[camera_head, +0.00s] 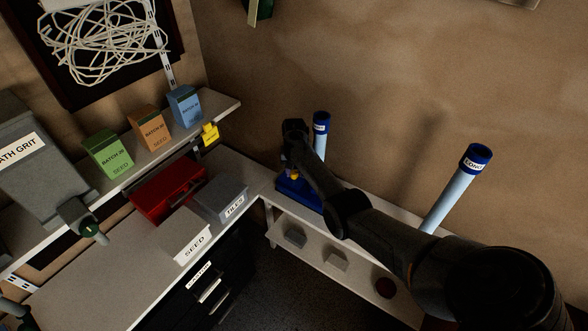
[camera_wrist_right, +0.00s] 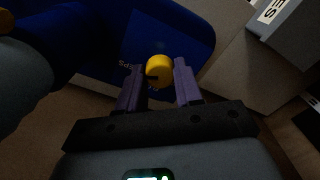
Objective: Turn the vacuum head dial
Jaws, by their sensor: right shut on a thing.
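The blue vacuum head (camera_head: 300,196) rests on the corner of the white counter, partly behind my right arm. In the right wrist view it is the dark blue body (camera_wrist_right: 85,40) with a yellow dial (camera_wrist_right: 159,68) on it. My right gripper (camera_head: 291,172) reaches down over the vacuum head. In the wrist view its two purple fingers (camera_wrist_right: 159,80) stand on either side of the dial and are shut on it. The dial's marks are mostly hidden or too dark to read.
A light blue tube (camera_head: 321,140) rises behind the vacuum head. Another tube (camera_head: 450,195) leans at the right. A grey TILES box (camera_head: 220,197), a SEED box (camera_head: 182,234) and a red toolbox (camera_head: 168,188) stand on the counter to the left.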

